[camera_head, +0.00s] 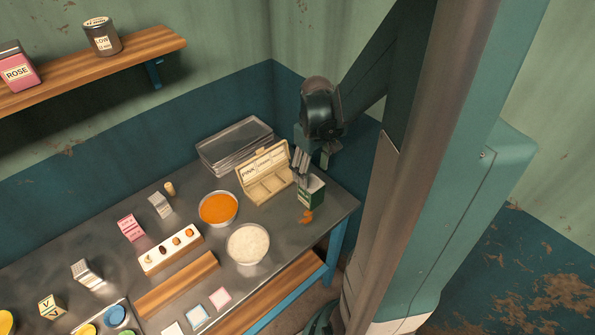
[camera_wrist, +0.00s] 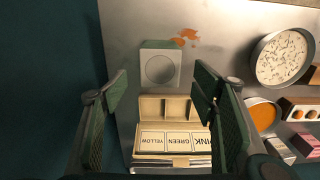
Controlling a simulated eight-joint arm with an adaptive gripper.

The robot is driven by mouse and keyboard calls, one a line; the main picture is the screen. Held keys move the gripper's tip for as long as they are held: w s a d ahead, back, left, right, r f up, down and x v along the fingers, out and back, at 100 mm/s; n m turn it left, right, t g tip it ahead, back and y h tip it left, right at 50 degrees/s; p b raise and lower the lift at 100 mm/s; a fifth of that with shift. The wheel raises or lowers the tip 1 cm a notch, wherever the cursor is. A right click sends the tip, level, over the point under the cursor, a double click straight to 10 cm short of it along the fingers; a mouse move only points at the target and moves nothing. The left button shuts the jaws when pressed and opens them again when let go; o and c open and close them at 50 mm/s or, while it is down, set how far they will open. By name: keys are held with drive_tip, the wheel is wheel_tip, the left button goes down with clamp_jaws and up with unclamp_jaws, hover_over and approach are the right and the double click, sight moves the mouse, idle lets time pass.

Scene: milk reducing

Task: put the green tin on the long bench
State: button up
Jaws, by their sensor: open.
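The green tin (camera_head: 312,192) is a small upright box with dark green sides and a pale top, standing at the right end of the long bench (camera_head: 338,207). In the wrist view its pale top with a round lid (camera_wrist: 160,67) shows ahead of the fingers, roughly centred between them. My gripper (camera_head: 301,164) is open and empty, pointing down just above and left of the tin in the head view. In the wrist view the green fingers (camera_wrist: 162,92) are spread wide, with the tin beyond their tips. The gap between fingers and tin is hard to judge.
An open labelled case (camera_head: 264,174) sits just left of the tin, with clear trays (camera_head: 234,144) behind it. A bowl of white grains (camera_head: 248,243) and a bowl of orange powder (camera_head: 218,208) stand nearby. Orange spill (camera_head: 306,216) lies beside the tin. A wall shelf (camera_head: 150,45) is upper left.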

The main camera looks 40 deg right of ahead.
drive_tip(key=shift+a, duration=0.1)
drive_tip(key=shift+w+a+r, duration=0.2)
drive_tip(key=shift+a+r, duration=0.2)
drive_tip(key=shift+r, duration=0.05)
drive_tip(key=s+a+r+t, duration=0.1)
drive_tip(key=a+r+t, duration=0.1)
drive_tip(key=a+r, duration=0.4)
drive_tip(key=a+r+t, duration=0.2)
drive_tip(key=a+r, duration=0.3)
drive_tip(key=a, duration=0.7)
drive_tip(key=s+a+r+t, duration=0.1)
drive_tip(key=a+r+t, duration=0.2)
drive_tip(key=a+r, duration=0.3)
drive_tip(key=a, duration=0.3)
drive_tip(key=shift+s+r, duration=0.3)
